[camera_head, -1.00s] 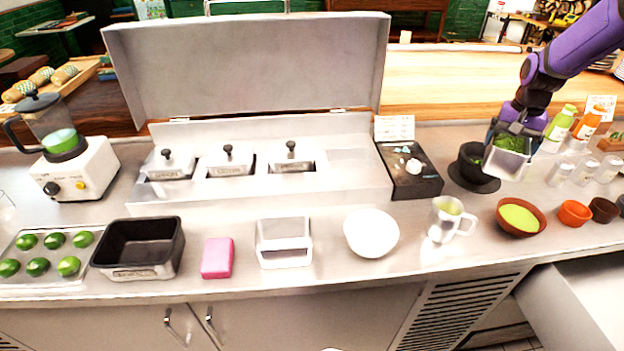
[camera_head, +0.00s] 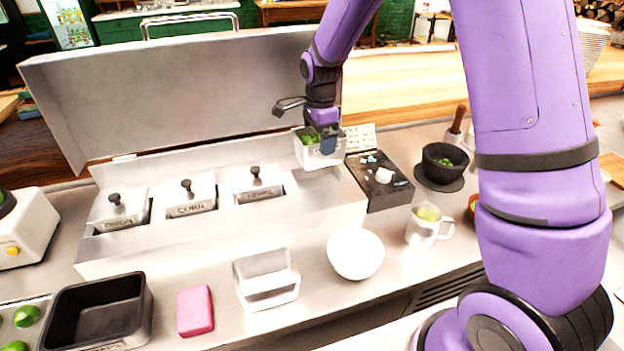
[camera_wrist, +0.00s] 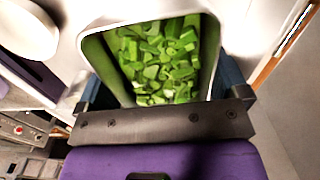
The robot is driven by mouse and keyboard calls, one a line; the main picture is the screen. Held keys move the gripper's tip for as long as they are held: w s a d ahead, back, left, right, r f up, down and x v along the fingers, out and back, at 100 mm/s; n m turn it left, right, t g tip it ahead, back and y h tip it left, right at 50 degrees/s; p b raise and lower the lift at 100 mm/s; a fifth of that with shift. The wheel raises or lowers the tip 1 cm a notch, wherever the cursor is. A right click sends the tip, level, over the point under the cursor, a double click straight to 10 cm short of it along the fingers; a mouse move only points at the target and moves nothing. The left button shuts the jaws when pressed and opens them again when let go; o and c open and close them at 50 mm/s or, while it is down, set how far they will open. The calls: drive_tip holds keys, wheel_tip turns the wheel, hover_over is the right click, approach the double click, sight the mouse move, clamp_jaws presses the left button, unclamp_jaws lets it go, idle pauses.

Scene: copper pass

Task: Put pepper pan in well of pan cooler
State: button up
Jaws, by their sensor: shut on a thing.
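The pepper pan (camera_head: 313,156), a pale metal pan of chopped green pieces, is upright and raised above the right end of the pan cooler (camera_head: 220,230). My gripper (camera_head: 325,137) is shut on the pan. In the wrist view the pan (camera_wrist: 95,58) sits between the two fingers of my gripper (camera_wrist: 158,90). The cooler's large lid stands open at the back. Three knobbed pans or covers show in the cooler top, the middle label reading like "corn". The cooler's right end is partly hidden behind the held pan, and I cannot tell whether a well there is empty.
In front are a white bowl (camera_head: 355,254), mug (camera_head: 423,231), metal container (camera_head: 267,280), pink block (camera_head: 195,311) and black pan (camera_head: 138,300). My arm hides the right side.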

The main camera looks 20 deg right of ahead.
sight(319, 168)
drive_tip(key=shift+w+a+m, duration=0.1)
drive_tip(key=shift+m, duration=0.2)
drive_tip(key=shift+f, duration=0.3)
drive_tip(key=shift+w+f, duration=0.1)
drive_tip(key=shift+f, duration=4.6)
drive_tip(key=shift+f, duration=0.15)
drive_tip(key=o, duration=0.8)
